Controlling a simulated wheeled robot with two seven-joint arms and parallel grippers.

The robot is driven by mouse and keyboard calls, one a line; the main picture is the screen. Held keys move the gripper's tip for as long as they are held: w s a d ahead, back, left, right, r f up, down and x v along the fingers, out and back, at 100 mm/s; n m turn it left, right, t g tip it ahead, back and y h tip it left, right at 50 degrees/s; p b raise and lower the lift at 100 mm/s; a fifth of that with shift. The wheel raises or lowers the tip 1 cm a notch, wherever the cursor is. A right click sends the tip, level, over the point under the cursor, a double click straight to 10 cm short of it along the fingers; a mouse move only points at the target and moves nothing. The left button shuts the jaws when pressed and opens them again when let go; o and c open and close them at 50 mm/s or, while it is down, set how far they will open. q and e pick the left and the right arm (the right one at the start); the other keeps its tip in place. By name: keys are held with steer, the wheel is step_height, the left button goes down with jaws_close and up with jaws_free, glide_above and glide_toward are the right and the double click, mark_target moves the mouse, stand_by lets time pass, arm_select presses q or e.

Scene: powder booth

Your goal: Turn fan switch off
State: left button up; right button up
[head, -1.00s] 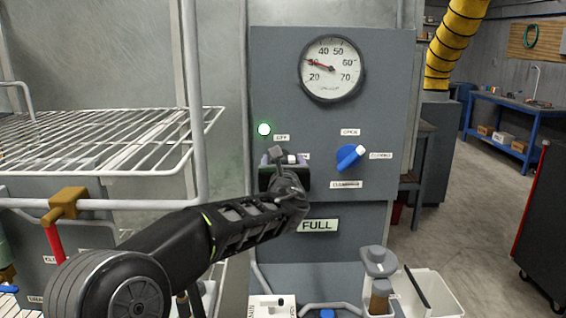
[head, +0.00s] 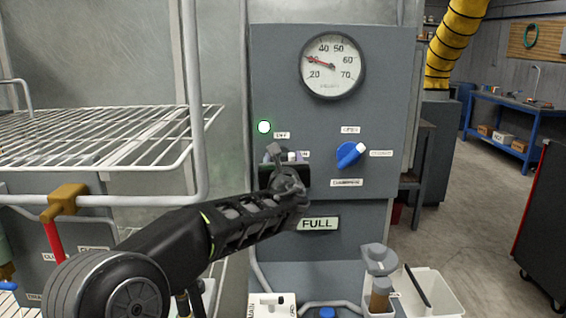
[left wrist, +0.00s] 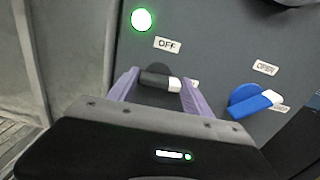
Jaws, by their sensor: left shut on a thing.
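The fan switch (left wrist: 160,80) is a black rotary knob with a white tip on the grey panel, below the OFF label (left wrist: 167,45). In the left wrist view its white tip points right, toward a partly hidden label. My left gripper (left wrist: 155,84) has its two purple fingers on either side of the knob, shut on it. In the head view the gripper (head: 285,157) is at the panel and its body hides most of the switch. A green lamp (head: 264,127) glows above left of the switch. My right gripper is not in view.
A blue knob (head: 350,154) sits to the right on the same panel, close to the gripper. A round gauge (head: 333,66) is above. A wire rack (head: 120,135) stands at the left beside my arm. A FULL sign (head: 317,224) is below.

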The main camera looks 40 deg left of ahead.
arm_select(q)
steer(key=shift+f+n+b, duration=0.2)
steer(key=shift+n+b, duration=0.3)
steer(key=shift+b, duration=0.25)
steer(key=n+b, duration=0.5)
steer(key=b, duration=0.1)
steer(key=n+b, duration=0.6)
steer(key=shift+s+a+f+b, duration=0.1)
steer(key=shift+s+a+b, duration=0.1)
steer(key=shift+b, duration=0.2)
steer(key=n+b, duration=0.2)
steer(key=n, duration=0.1)
steer(key=shift+b, duration=0.35)
steer(key=shift+n+b, duration=0.6)
steer(key=shift+n, duration=0.6)
steer(key=o, duration=1.4)
steer(key=shift+c, duration=0.2)
